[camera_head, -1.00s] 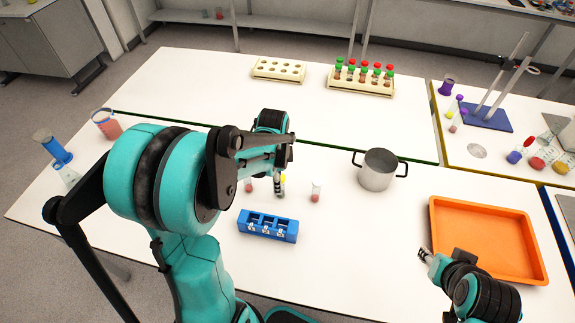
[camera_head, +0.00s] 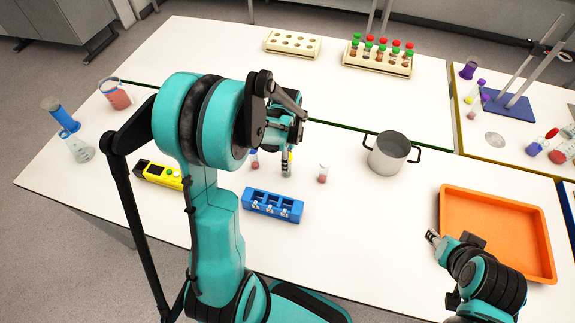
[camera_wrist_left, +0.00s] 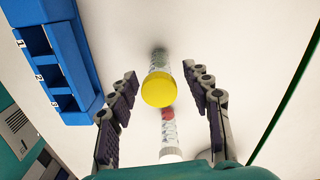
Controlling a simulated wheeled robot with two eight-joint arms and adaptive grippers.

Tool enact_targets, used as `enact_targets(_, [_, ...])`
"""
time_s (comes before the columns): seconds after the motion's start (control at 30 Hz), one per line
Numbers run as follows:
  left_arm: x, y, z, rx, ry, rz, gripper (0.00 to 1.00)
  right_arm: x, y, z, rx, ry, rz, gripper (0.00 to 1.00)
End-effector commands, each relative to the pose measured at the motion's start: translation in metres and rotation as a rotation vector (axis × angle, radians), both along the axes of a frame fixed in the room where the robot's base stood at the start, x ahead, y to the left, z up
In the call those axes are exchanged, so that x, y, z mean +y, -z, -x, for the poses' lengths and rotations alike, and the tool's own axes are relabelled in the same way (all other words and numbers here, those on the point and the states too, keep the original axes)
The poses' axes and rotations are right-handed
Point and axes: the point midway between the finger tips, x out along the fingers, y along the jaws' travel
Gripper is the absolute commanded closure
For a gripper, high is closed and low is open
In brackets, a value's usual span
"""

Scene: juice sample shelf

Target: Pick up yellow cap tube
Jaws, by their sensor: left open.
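The yellow cap tube (camera_wrist_left: 158,90) stands between the spread fingers of my left gripper (camera_wrist_left: 161,72) in the left wrist view, with a gap on each side. In the head view my left gripper (camera_head: 286,168) points down over the tube, and only a bit of its yellow cap (camera_head: 290,156) shows. My left gripper is open and empty. My right gripper (camera_head: 432,238) is beside the orange tray; its finger gap is too small to judge.
A blue rack (camera_head: 272,205) with numbered slots stands close in front. A red-filled tube (camera_head: 323,174) stands to the right, and another (camera_head: 254,160) to the left. A metal pot (camera_head: 388,156) and orange tray (camera_head: 498,220) are farther right.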

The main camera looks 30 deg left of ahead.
Motion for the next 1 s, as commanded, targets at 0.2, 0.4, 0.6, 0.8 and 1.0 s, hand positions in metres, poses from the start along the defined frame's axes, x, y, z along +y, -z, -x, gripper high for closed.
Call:
enact_targets(0.2, [-0.001,0.032,0.000,0.000,0.000,0.000,0.51,0.000,0.009,0.000,0.000,0.000,0.000,0.60])
enact_targets(0.4, [-0.002,0.056,0.000,0.000,0.000,0.000,0.51,0.000,0.015,0.000,0.000,0.000,0.000,0.60])
enact_targets(0.6, [-0.002,0.058,0.001,0.000,0.000,0.000,0.51,0.000,0.014,0.000,0.000,0.000,0.000,0.60])
enact_targets(0.8, [-0.002,0.058,0.000,0.000,0.000,0.000,0.85,0.000,0.014,0.000,0.000,0.000,0.000,0.60])
enact_targets(1.0, [-0.002,0.058,0.000,0.000,0.000,0.000,1.00,0.000,0.014,0.000,0.000,0.000,0.000,0.60])
